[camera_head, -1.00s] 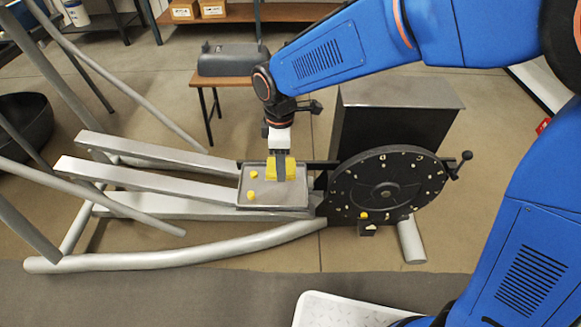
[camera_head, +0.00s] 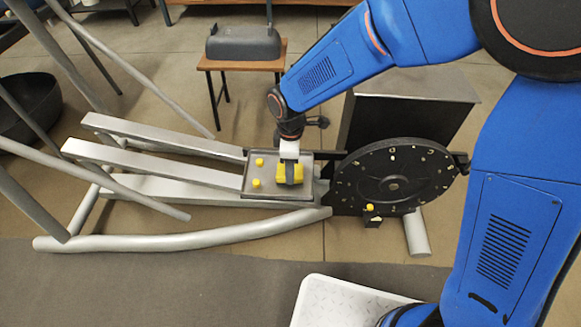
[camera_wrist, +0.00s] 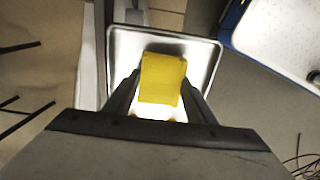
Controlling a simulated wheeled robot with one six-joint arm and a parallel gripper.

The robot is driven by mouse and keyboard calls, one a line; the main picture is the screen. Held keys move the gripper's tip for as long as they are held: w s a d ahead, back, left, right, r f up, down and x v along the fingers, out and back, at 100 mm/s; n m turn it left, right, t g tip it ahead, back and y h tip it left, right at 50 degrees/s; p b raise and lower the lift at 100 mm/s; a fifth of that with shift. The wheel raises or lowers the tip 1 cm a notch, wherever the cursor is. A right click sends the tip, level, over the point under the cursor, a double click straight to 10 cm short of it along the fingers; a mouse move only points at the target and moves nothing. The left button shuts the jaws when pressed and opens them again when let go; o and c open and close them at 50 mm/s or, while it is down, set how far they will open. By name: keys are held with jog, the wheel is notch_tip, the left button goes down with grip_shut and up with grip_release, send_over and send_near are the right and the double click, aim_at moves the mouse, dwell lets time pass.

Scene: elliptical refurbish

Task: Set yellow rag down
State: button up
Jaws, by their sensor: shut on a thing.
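The yellow rag (camera_head: 284,172) is a small folded block between the fingers of my gripper (camera_head: 290,174), at the right part of a grey metal tray (camera_head: 262,192). In the wrist view the rag (camera_wrist: 162,77) sits between the two dark fingers (camera_wrist: 158,95), with the tray (camera_wrist: 206,50) around it below. My gripper is shut on the rag. Whether the rag touches the tray surface, I cannot tell. Two small yellow pieces, one at the back (camera_head: 259,162) and one at the front (camera_head: 256,183), lie on the tray's left part.
The tray rests on the elliptical's rails (camera_head: 170,155), beside its black flywheel (camera_head: 392,183), with another small yellow piece (camera_head: 370,207) below. A dark housing (camera_head: 243,43) stands on a wooden stool (camera_head: 240,66) behind. A white checkered surface (camera_head: 345,302) is in front.

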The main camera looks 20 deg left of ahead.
jog(key=shift+f, duration=0.25)
jog(key=shift+f, duration=0.15)
jog(key=o, duration=1)
notch_tip(320, 180, up, 12)
jog(key=shift+r, duration=0.2)
